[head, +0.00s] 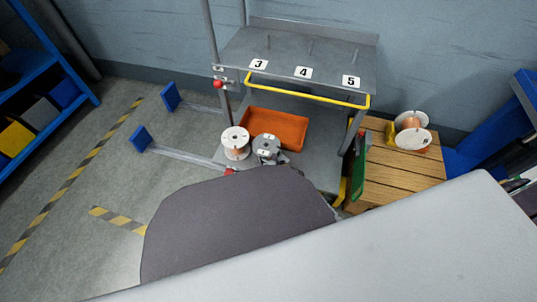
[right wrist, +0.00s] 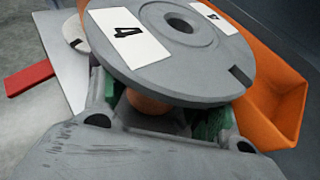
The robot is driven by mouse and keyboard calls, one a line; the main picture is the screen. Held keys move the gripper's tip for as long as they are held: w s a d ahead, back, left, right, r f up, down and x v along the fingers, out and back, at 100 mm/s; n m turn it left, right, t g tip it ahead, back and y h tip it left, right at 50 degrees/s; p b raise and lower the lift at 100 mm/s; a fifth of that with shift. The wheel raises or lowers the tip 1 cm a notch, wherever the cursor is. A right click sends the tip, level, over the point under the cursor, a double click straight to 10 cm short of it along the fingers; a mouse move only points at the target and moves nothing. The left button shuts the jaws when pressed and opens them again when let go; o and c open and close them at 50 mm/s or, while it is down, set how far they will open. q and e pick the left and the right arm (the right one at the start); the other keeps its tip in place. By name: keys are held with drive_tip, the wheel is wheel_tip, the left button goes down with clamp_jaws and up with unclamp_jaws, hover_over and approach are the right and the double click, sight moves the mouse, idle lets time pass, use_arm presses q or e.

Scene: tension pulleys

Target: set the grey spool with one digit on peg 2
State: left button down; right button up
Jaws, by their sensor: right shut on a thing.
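The grey spool (head: 267,145) is at the lower shelf of the stand, right of a white-flanged spool. In the right wrist view the grey spool (right wrist: 182,60) fills the top, its flange facing the camera with a round centre hole. One label reads a single 4; the other label is partly cut off. My right gripper (right wrist: 150,108) is shut on the spool's copper-coloured core below the flange, green showing at its fingers. In the head view my right gripper (head: 281,158) is mostly hidden. I cannot tell whether the spool touches the shelf. Peg 2 is not identifiable. My left gripper is not in view.
The upper shelf (head: 325,57) has upright pegs labelled 3, 4 and 5, with a yellow rail (head: 305,92) in front. An orange tray (head: 285,126) and a white-flanged spool (head: 236,142) are on the lower shelf. Another spool (head: 412,138) sits on a wooden crate (head: 395,180).

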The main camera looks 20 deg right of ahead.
drive_tip(key=shift+s+f, duration=0.1)
drive_tip(key=shift+f, duration=0.1)
drive_tip(key=o, duration=1.5)
drive_tip(key=shift+s+d+r, duration=0.1)
drive_tip(key=shift+d+r, duration=0.05)
drive_tip(key=shift+s+d+r, duration=0.1)
drive_tip(key=shift+s+d, duration=0.05)
drive_tip(key=shift+s, duration=0.2)
drive_tip(key=shift+v, duration=5.45)
drive_tip(key=shift+r, duration=0.1)
